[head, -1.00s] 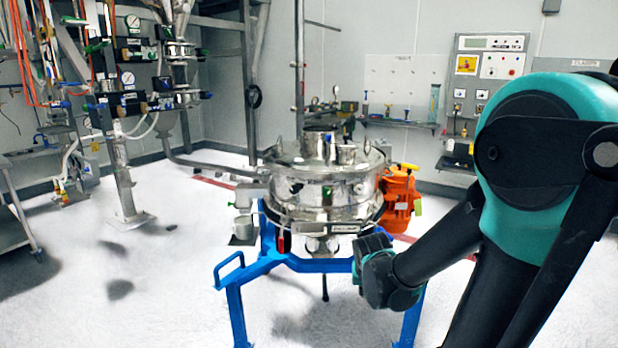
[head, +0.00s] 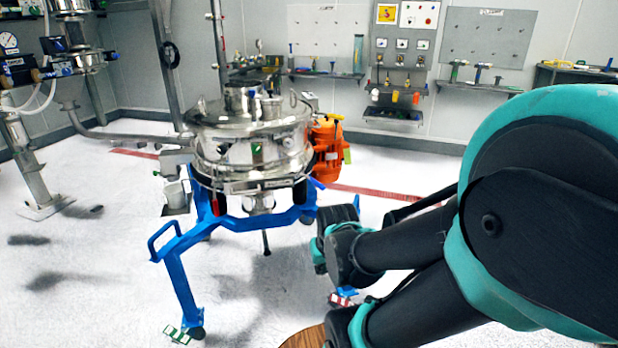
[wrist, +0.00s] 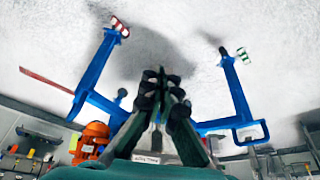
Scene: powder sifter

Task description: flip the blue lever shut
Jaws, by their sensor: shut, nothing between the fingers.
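I cannot pick out the blue lever for certain in either view. The steel sifter (head: 250,150) stands upright on a blue frame (head: 178,275) left of centre in the head view. My arm reaches in from the right, its end near the frame's right side. My gripper itself is hidden behind the arm there. In the wrist view, my gripper (wrist: 162,76) is shut and empty, its fingertips over the floor. The blue frame (wrist: 94,72) appears upside down there, with legs either side of the fingers.
An orange motor (head: 328,152) sits on the sifter's right side. The frame's feet carry a green-and-white piece (head: 177,335) and a red-and-white piece (head: 343,299). Pipework stands at far left. Tool shelves line the back wall. The white floor left of the frame is open.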

